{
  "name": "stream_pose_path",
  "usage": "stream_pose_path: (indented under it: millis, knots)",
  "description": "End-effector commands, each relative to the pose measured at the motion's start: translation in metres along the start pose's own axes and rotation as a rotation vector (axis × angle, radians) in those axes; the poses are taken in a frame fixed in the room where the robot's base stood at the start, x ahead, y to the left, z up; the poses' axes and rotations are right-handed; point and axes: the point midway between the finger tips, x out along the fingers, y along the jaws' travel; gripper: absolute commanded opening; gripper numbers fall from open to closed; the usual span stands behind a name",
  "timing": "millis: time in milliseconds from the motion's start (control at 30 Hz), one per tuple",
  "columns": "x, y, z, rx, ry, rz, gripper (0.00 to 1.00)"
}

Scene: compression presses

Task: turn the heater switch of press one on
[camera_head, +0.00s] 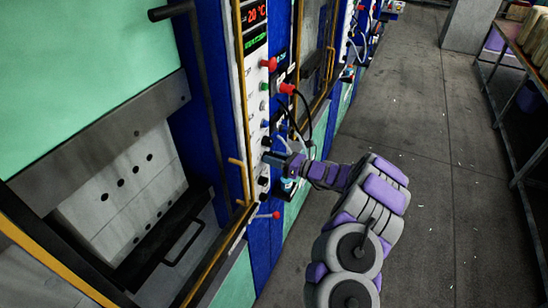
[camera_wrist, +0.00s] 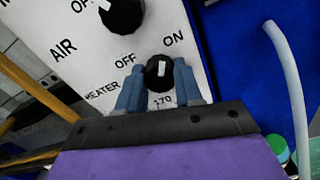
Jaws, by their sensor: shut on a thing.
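The heater switch is a round black knob (camera_wrist: 159,73) with a white pointer mark, on a white panel (camera_wrist: 80,40) labelled HEATER, OFF and ON. In the wrist view its white mark points up, between the OFF and ON labels. My gripper (camera_wrist: 158,84) has one blue-grey finger on each side of the knob and is shut on it. In the head view my gripper (camera_head: 272,160) reaches from the right to the press's control panel (camera_head: 256,100); the heater knob is hidden there behind the gripper.
The AIR knob (camera_wrist: 122,16) is just above left of the heater knob. A pale hose (camera_wrist: 291,85) hangs to the right. In the head view, a red-tipped lever (camera_head: 275,215) juts out below, and yellow door bars (camera_head: 241,95) run beside the panel.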

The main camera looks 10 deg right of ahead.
Motion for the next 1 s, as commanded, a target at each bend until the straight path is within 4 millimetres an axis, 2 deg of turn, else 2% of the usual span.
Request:
stream_pose_path:
  millis: [33,500,533,767,1000]
  knots:
    - [0.0005,-0.0011,0.0063,0.001,-0.01,-0.003,0.04]
    - [-0.0004,-0.0022,0.0063,0.014,-0.011,-0.004,0.04]
    - [-0.0004,-0.0023,0.0062,0.014,-0.01,-0.004,0.38]
    - [-0.0011,-0.001,0.0041,0.015,-0.008,-0.002,0.6]
    - [-0.0025,-0.0011,0.0028,0.016,-0.006,-0.002,0.6]
